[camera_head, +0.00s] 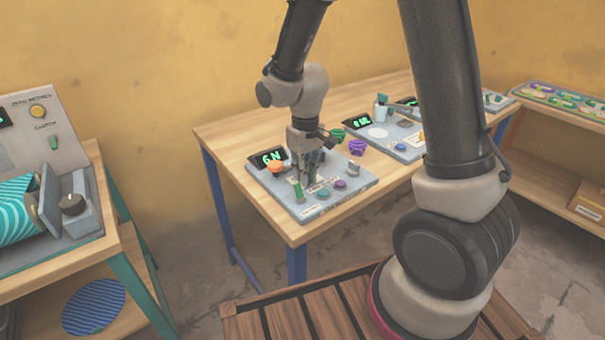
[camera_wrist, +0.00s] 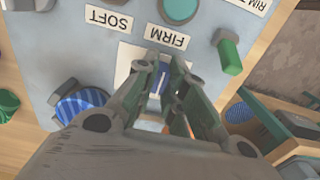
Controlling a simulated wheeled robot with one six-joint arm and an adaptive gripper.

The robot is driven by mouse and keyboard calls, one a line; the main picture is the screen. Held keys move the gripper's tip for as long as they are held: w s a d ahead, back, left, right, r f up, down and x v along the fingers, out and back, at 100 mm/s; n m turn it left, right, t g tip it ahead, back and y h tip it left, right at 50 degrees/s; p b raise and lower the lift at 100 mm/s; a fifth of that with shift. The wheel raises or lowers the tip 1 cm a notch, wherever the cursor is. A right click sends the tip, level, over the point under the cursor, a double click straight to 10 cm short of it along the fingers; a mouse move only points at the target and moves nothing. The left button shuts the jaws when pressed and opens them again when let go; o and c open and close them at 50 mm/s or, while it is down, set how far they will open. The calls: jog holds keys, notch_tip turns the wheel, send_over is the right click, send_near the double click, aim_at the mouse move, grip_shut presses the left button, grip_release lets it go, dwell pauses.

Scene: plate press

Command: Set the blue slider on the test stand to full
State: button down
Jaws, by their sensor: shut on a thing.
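The test stand (camera_head: 362,181) is a grey panel on the wooden table in the head view, with a green-lit display (camera_head: 270,157). My gripper (camera_head: 309,174) reaches straight down onto it. In the wrist view my gripper (camera_wrist: 165,74) is shut on the blue slider (camera_wrist: 162,79), which shows as a small blue patch between the fingertips, on a pale plate. The FIRM label (camera_wrist: 167,38) lies just past the fingertips, and the SOFT label (camera_wrist: 109,19) is to its left. The fingers hide most of the slider and its track; its setting cannot be told.
A green lever (camera_wrist: 229,56), a teal button (camera_wrist: 180,8) and a blue striped round piece (camera_wrist: 79,106) lie close around my fingers. A purple bowl-like piece (camera_head: 358,147) stands behind the panel. A second grey station (camera_head: 405,152) is to the right.

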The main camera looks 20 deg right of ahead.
jog(key=d, duration=0.1)
jog(key=w+d, duration=0.1)
jog(key=shift+d, duration=0.35)
jog(key=c, duration=1.5)
grip_release()
jog(key=shift+d, duration=0.15)
jog(key=shift+r, duration=0.1)
notch_tip(320, 180, up, 12)
jog(key=shift+f, duration=0.1)
